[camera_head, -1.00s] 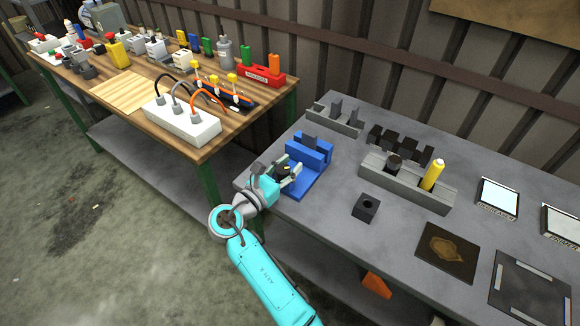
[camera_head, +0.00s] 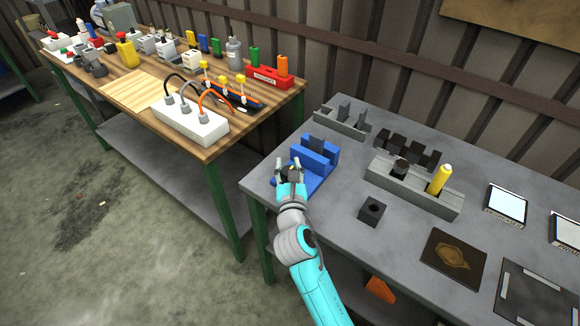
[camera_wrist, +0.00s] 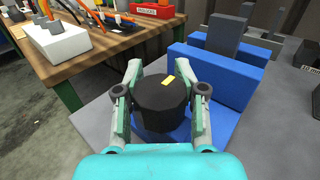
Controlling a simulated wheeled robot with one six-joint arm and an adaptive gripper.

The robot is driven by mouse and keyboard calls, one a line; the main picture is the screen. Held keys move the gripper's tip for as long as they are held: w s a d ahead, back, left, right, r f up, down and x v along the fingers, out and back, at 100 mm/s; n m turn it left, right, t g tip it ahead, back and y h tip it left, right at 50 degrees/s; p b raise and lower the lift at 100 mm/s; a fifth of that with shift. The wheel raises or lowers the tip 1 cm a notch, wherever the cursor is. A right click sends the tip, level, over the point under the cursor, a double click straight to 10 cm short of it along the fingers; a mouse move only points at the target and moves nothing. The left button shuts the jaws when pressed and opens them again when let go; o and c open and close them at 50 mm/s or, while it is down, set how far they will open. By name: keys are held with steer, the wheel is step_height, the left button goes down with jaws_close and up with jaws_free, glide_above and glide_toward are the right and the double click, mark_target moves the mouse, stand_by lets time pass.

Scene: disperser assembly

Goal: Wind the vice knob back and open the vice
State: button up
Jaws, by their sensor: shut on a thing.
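The blue vice (camera_head: 314,158) stands at the left end of the grey bench, with a dark grey piece (camera_head: 317,143) upright between its jaws. The wrist view shows the blue jaws (camera_wrist: 216,77) close around this grey piece (camera_wrist: 225,35); I cannot tell whether a gap is there. The vice knob (camera_wrist: 162,106) is a black cylinder with a yellow mark on its top, facing my wrist camera. My gripper (camera_head: 289,168) is at the front of the vice. In the wrist view its two fingers (camera_wrist: 162,95) are shut on the knob, one on each side.
On the grey bench (camera_head: 330,212) a grey block holder with a yellow-handled tool (camera_head: 440,178) stands to the right of the vice. A small dark block (camera_head: 372,209) lies nearer. A wooden bench (camera_head: 135,90) with a white power strip (camera_head: 190,120) stands to the left.

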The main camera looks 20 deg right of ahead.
steer(key=shift+a+n+y, duration=0.1)
steer(key=shift+n+y, duration=0.5)
steer(key=shift+y, duration=0.3)
steer(key=shift+a+f+n+t+y, duration=0.15)
steer(key=shift+n+t+y, duration=0.15)
steer(key=shift+n+y, duration=0.6)
steer(key=o, duration=0.9)
steer(key=s, duration=1.2)
steer(key=shift+a, duration=0.35)
